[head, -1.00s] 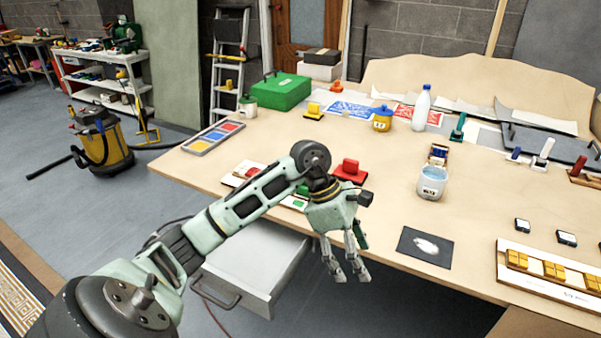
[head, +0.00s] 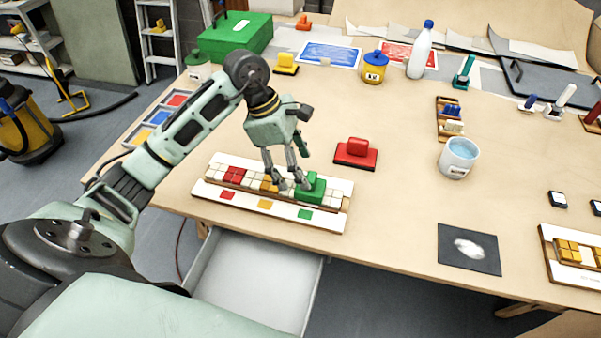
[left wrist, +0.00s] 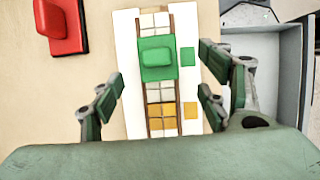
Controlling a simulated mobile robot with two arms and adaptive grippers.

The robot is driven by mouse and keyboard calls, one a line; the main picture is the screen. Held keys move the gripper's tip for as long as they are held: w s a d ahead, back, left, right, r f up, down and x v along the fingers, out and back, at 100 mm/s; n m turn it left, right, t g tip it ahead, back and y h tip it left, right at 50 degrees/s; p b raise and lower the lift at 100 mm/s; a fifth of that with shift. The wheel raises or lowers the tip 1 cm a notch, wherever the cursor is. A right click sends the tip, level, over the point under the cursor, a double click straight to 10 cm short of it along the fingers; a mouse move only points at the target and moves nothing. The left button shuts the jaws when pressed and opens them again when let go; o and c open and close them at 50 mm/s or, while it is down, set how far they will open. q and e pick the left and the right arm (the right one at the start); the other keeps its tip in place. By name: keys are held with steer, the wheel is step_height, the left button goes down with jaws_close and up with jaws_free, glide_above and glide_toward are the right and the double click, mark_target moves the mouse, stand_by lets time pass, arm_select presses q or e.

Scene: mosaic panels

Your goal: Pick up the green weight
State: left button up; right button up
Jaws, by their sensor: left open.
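The green weight (head: 311,187) is a green block with a raised grip. It sits on the tile row of the white mosaic panel (head: 335,216), near its right end. In the left wrist view the green weight (left wrist: 157,59) lies ahead of the fingertips, between their lines. My left gripper (head: 292,186) is open and empty, just left of the weight in the head view, pointing down. In the left wrist view its two fingers (left wrist: 160,90) are spread on either side of the panel. I cannot tell whether a finger touches the weight. My right gripper is not seen.
A red weight (head: 356,153) stands on the table behind the panel. A water cup (head: 459,157), a yellow jar (head: 373,68) and a white bottle (head: 420,52) stand farther off. An open drawer (head: 262,275) sits below the table's front edge. The table between panel and cup is clear.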

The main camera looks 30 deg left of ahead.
mark_target(310, 180)
arm_select(q)
steer(key=shift+w+d+f+p, duration=0.25)
steer(key=shift+d+f+p, duration=0.65)
steer(key=shift+d+f, duration=0.35)
steer(key=shift+w+d+f+p, duration=0.15)
steer(key=shift+f+p, duration=0.1)
steer(key=shift+f, duration=0.35)
steer(key=shift+w+f+p, duration=0.15)
steer(key=shift+f+p, duration=0.1)
steer(key=shift+f, duration=0.35)
steer(key=shift+d+f, duration=0.1)
steer(key=shift+f, duration=0.45)
steer(key=c, duration=1.6)
jaws_close()
steer(key=shift+w, duration=0.1)
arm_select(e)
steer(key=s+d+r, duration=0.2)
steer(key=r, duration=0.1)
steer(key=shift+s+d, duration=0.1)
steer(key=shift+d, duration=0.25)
